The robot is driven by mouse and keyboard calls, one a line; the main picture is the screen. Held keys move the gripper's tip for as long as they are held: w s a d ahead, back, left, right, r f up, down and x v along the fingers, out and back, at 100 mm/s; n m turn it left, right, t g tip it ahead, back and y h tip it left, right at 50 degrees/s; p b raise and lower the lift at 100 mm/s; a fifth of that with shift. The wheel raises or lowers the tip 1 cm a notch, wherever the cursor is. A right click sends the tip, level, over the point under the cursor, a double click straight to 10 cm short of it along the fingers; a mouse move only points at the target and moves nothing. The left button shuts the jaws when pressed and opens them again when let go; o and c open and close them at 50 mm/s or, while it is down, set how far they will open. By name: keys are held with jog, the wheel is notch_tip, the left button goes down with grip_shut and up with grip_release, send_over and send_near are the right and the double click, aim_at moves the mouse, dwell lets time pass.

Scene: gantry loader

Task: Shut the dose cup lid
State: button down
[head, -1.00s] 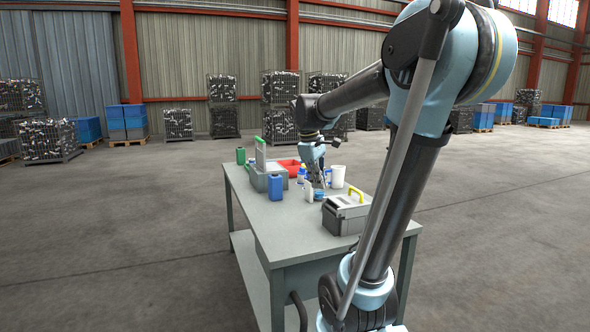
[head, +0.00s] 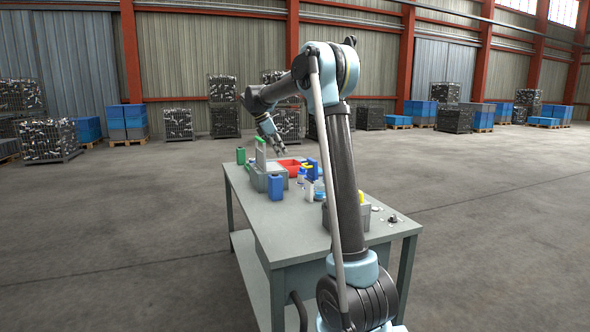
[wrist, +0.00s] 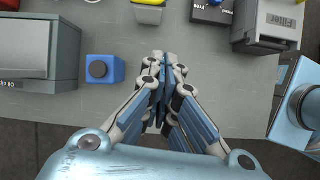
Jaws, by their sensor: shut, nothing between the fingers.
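I cannot make out the dose cup or its lid for sure. A small blue item (head: 319,187) stands beside a white bottle (head: 309,191) on the workbench, partly behind my arm in the head view; it is too small to tell whether it is the cup. My gripper (head: 281,149) is raised above the far part of the bench. In the wrist view my gripper (wrist: 165,62) has its fingers together and empty, over bare bench top. No lid is clearly visible in the wrist view.
A blue container (wrist: 104,69) is left of my gripper. The bench's near left is clear.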

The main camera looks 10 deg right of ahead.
jog(key=w+d+f, duration=0.4)
jog(key=d+f, duration=0.3)
jog(key=f, duration=0.1)
jog(key=shift+w+n, duration=0.2)
jog(key=shift+n, duration=0.2)
dwell(0.3)
dwell(0.3)
jog(key=shift+d+r+y, duration=0.2)
jog(key=shift+d+y, duration=0.05)
jog(key=shift+y, duration=0.05)
